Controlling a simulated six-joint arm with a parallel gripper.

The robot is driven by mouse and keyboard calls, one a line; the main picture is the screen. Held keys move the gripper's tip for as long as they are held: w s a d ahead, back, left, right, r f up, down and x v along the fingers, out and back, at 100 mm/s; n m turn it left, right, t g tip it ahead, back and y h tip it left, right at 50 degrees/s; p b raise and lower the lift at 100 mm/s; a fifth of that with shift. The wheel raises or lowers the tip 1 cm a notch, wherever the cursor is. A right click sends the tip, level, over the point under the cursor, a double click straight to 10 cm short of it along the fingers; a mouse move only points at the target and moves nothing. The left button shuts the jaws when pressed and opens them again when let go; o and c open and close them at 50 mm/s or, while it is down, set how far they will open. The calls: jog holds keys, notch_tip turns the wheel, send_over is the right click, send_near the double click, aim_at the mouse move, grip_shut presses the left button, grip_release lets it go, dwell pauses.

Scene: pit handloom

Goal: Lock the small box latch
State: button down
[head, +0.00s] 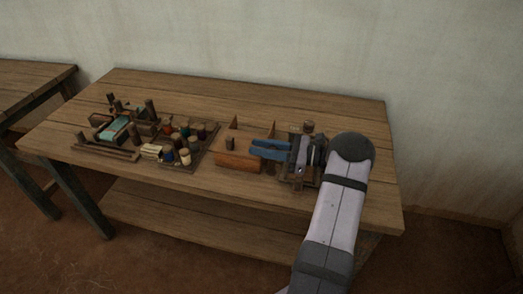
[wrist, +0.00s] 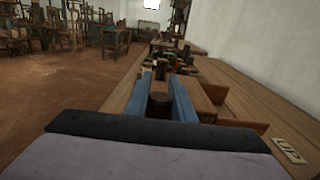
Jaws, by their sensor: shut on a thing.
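The small wooden box (head: 238,162) has an orange-brown front and sits on the table right of centre in the head view. Its wooden side also shows right of the fingers in the wrist view (wrist: 204,104). My gripper (head: 252,149) has blue fingers that point left at the box's right end. In the wrist view my gripper (wrist: 160,80) is shut on a round brown peg (wrist: 160,102) between the fingers. Which part of the latch this is cannot be told. In the head view the fingers hide it. A dark upright knob (head: 230,143) stands left of the fingertips.
A board with several spools (head: 184,142) stands left of the box, with a wooden loom-like model (head: 118,130) beyond it. The table (head: 330,105) is clear along the back. Another table (head: 35,80) stands at the far left.

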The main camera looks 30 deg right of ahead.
jog(key=c, duration=1.5)
grip_release()
jog(key=shift+d, duration=0.1)
jog(key=shift+b+v, duration=1)
jog(key=shift+v, duration=2.7)
jog(key=shift+r, duration=0.1)
